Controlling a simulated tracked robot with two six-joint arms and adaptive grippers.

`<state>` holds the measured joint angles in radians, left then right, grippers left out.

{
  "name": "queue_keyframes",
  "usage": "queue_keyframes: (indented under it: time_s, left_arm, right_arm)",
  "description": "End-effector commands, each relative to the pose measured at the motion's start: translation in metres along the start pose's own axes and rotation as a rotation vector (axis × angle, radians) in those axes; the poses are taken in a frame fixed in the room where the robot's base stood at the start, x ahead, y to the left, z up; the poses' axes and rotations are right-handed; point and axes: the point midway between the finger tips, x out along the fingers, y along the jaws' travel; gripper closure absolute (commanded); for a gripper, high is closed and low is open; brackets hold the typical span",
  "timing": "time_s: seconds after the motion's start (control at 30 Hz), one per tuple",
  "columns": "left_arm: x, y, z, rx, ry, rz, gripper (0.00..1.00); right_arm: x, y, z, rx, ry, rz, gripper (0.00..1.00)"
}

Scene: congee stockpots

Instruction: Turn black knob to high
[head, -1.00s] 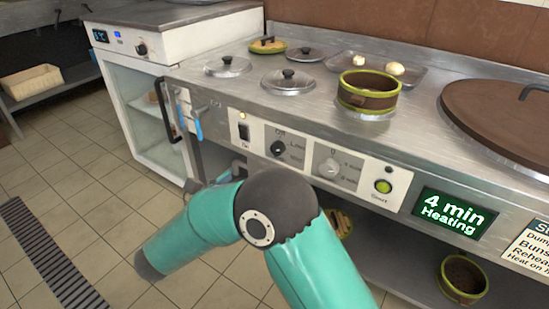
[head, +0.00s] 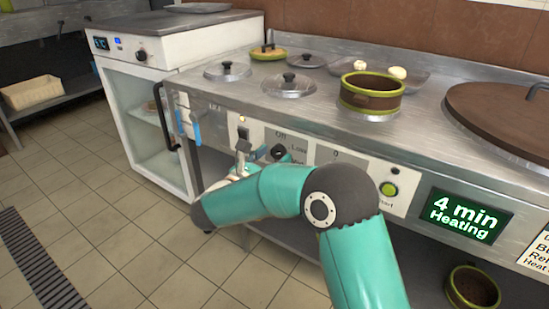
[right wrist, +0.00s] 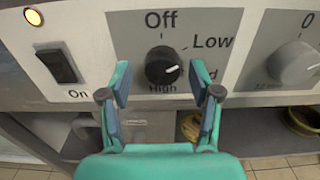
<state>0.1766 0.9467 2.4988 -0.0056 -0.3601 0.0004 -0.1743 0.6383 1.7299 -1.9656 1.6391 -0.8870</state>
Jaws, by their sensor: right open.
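The black knob (right wrist: 163,66) is round with a small white mark at its right side. It sits on the light control panel (head: 321,153), with Off printed above it, Low at upper right, a partly hidden label at right and High below. The knob also shows in the head view (head: 279,152), partly behind my arm. My right gripper (right wrist: 161,84) is open, one finger on each side below the knob in the right wrist view, with a gap to each side. In the head view the right gripper (head: 264,153) is partly hidden by its own arm. My left gripper is out of view.
A black On switch (right wrist: 62,66) with a lit lamp (right wrist: 34,17) is left of the knob. A grey timer knob (right wrist: 294,62) is to the right. The green start button (head: 388,189) and a "4 min Heating" display (head: 465,216) lie farther right.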

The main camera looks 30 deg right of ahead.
Motion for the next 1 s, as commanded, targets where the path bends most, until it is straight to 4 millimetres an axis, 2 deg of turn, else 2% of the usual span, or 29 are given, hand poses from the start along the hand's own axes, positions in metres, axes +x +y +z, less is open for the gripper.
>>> queue_keyframes:
  time_s: [0.17, 0.5, 0.53, 0.63, 1.0]
  left_arm:
    - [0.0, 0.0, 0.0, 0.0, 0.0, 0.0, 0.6]
    - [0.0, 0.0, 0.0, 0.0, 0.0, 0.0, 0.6]
    - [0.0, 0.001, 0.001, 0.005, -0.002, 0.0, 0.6]
    - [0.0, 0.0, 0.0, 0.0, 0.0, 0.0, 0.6]
    - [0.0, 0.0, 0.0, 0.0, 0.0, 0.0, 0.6]
  right_arm:
    - [0.0, 0.0, 0.0, 0.0, 0.0, 0.0, 0.39]
    - [0.0, 0.0, 0.0, 0.001, 0.0, 0.002, 0.95]
    - [0.01, -0.005, 0.0, 0.001, 0.0, -0.002, 0.97]
    - [0.003, -0.001, 0.0, 0.002, 0.0, 0.002, 0.97]
    - [-0.001, 0.001, -0.001, 0.007, 0.001, 0.006, 0.97]
